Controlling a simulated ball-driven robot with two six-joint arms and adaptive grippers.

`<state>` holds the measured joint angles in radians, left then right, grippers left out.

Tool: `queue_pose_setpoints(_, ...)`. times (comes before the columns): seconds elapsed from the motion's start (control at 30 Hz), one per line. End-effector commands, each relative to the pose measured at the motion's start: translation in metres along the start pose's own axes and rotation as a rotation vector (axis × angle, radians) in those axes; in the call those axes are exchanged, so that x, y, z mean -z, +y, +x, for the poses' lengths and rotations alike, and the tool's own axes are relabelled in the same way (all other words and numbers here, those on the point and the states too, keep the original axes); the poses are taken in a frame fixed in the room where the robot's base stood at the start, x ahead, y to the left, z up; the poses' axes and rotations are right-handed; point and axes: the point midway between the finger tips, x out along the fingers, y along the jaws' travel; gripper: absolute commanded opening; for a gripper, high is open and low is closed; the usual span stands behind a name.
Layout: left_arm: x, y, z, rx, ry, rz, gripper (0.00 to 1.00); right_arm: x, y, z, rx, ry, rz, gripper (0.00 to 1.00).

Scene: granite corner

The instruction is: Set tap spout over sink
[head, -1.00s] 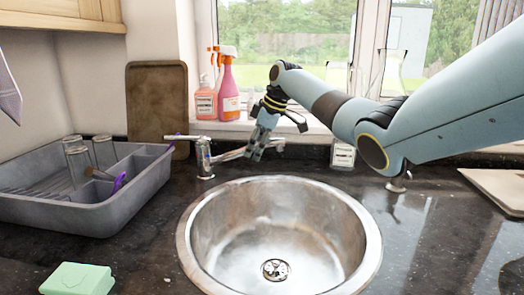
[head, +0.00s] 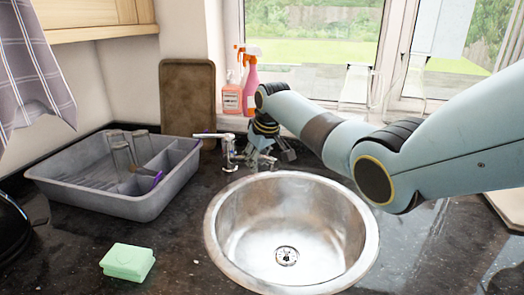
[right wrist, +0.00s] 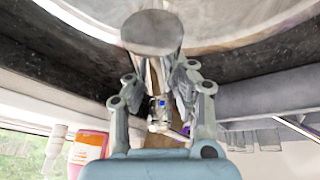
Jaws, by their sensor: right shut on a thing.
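The chrome tap (head: 229,152) stands behind the sink (head: 214,235), a round steel bowl set in the dark counter. Its lever points left, and its spout runs right, near the bowl's far rim. My right gripper (head: 262,158) is shut on the spout. The right wrist view shows the two fingers (right wrist: 163,85) on either side of the spout, whose round end (right wrist: 151,33) sticks out beyond them in front of the sink's rim (right wrist: 235,38). In the head view the gripper partly hides the spout's end, so I cannot tell how far it reaches over the bowl. My left gripper is not in view.
A grey dish rack (head: 110,199) with glasses stands at the left. A green sponge (head: 127,262) lies in front of it. A brown board (head: 187,100) leans on the wall. Spray bottles (head: 250,85) stand on the windowsill. A checked towel (head: 55,65) hangs at upper left.

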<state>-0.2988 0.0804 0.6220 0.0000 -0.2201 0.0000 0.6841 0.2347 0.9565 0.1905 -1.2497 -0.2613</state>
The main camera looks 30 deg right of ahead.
Motion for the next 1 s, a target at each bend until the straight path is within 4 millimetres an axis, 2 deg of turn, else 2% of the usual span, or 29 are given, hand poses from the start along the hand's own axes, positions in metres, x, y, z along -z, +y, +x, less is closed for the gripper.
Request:
queue_pose_setpoints(0.13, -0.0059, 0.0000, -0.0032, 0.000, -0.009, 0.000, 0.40, 0.0028, -0.0003, -0.0019, -0.009, 0.006, 0.015, 0.00)
queue_pose_setpoints(0.47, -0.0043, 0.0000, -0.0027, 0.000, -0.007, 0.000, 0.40, 0.0029, -0.0003, -0.0016, -0.010, 0.006, 0.016, 0.00)
queue_pose_setpoints(0.5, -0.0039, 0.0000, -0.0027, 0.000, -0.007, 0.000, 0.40, 0.0029, -0.0003, -0.0016, -0.010, 0.006, 0.016, 0.25)
queue_pose_setpoints(0.67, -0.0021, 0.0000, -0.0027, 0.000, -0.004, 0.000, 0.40, 0.0021, -0.0010, -0.0011, -0.008, 0.004, 0.015, 0.46)
queue_pose_setpoints(1.0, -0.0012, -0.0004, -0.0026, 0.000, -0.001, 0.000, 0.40, 0.0014, -0.0016, -0.0039, -0.007, 0.002, 0.014, 0.46)
